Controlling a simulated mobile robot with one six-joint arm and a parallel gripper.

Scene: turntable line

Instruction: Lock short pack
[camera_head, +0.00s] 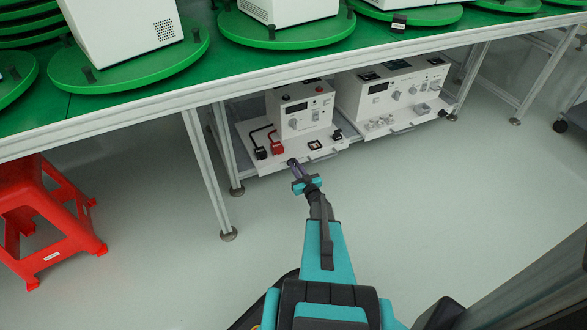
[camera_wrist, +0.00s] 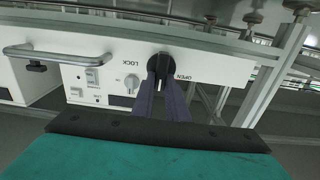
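A black rotary knob (camera_wrist: 160,66) sits on a white panel between the printed words LOCK and OPEN in the wrist view. My gripper (camera_wrist: 163,80) has its two dark fingers at this knob, with the tips partly covering its lower part. Whether the fingers press on the knob or only stand around it cannot be told. In the head view my gripper (camera_head: 295,165) is at the front edge of the left white power unit (camera_head: 300,115) under the green-topped bench. The knob is hidden there behind the gripper.
A silver bar handle (camera_wrist: 55,52), switches and a smaller light knob (camera_wrist: 131,83) share the panel. A metal bench leg (camera_wrist: 272,75) stands close on the right. The head view shows a second white unit (camera_head: 395,90), a red stool (camera_head: 45,215) and open floor.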

